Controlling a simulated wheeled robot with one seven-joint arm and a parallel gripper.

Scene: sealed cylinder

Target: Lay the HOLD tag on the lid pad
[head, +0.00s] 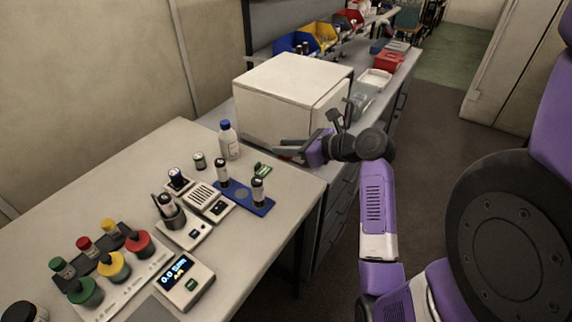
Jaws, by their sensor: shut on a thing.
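My gripper (290,147) is at the front of a white box (290,85), near its lower right, with its grey fingers pointing left. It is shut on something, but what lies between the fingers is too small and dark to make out. I cannot read a HOLD tag anywhere. A small green and white piece (263,170) lies on the table just below and left of my gripper; no lettering is legible on it. I cannot tell which surface is the lid pad.
A blue plate (262,207) bears two dark vials. A blue-capped bottle (229,140) stands left of my gripper. Small instruments, a scale (185,282) and several coloured-capped bottles fill the table's left and front. Colourful bins (322,36) stand behind the white box.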

